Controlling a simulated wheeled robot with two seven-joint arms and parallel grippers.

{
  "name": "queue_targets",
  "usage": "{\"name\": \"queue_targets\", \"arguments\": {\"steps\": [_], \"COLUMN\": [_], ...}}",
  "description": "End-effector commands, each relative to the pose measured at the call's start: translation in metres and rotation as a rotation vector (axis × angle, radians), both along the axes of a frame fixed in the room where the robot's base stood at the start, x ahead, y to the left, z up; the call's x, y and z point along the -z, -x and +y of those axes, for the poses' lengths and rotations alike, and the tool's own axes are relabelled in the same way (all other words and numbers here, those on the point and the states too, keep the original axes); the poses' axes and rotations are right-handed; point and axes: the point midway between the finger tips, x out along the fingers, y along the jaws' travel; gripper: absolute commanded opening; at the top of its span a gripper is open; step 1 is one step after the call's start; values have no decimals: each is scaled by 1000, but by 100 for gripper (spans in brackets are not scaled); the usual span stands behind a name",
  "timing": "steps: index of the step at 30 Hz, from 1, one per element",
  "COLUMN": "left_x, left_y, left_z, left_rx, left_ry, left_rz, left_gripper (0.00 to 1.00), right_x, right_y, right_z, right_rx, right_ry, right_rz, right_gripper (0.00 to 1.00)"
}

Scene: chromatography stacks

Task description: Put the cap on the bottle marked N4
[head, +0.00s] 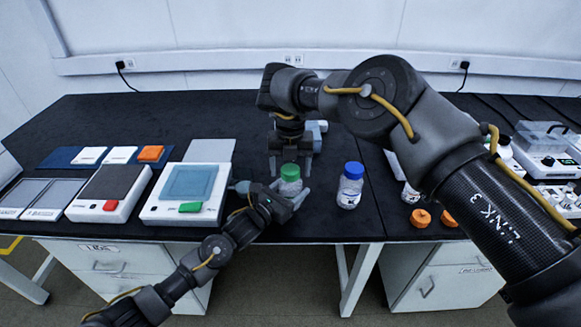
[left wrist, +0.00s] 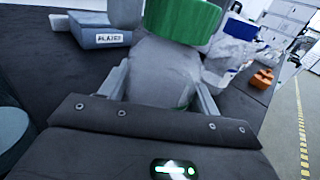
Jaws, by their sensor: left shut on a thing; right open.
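A clear bottle (head: 289,187) with a green cap (head: 290,171) on its top stands upright near the front of the black bench. My left gripper (head: 290,197) is shut around its body from the front. The left wrist view shows the bottle (left wrist: 163,72) between the fingers and the green cap (left wrist: 184,20) above. My right gripper (head: 290,165) points down from above, open, its fingers to either side of the cap and seemingly apart from it. A bottle with a blue cap (head: 353,170) stands to the right. I cannot read N4 on either bottle.
A device with a teal top (head: 188,182) stands close on the left. A blue-grey box marked PLATES (left wrist: 100,30) lies behind the bottle. The bench's front edge is close.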

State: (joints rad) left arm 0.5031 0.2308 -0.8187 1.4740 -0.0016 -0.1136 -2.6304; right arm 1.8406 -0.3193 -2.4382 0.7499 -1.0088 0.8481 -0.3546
Motion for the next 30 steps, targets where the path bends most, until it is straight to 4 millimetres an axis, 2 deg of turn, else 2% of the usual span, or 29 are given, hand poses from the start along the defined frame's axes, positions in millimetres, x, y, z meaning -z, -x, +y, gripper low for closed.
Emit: {"name": "queue_targets", "arguments": {"steps": [5, 8, 21, 27, 30], "left_x": [0, 0, 1, 1, 1], "left_y": [0, 0, 0, 0, 0], "left_z": [0, 0, 0, 0, 0], "left_rx": [0, 0, 0, 0, 0], "left_ry": [-1, -1, -1, -1, -1], "left_rz": [1, 1, 1, 1, 1], "left_gripper": [0, 0, 0, 0, 0], "right_x": [-1, -9, -92, -114, -119], "right_y": [0, -1, -1, 0, 0], "right_z": [0, 0, 0, 0, 0], "right_rx": [0, 0, 0, 1, 0], "right_ry": [0, 0, 1, 0, -1], "right_rz": [-1, -2, -4, -2, 0], "right_gripper": [71, 71, 71, 71, 71]}}
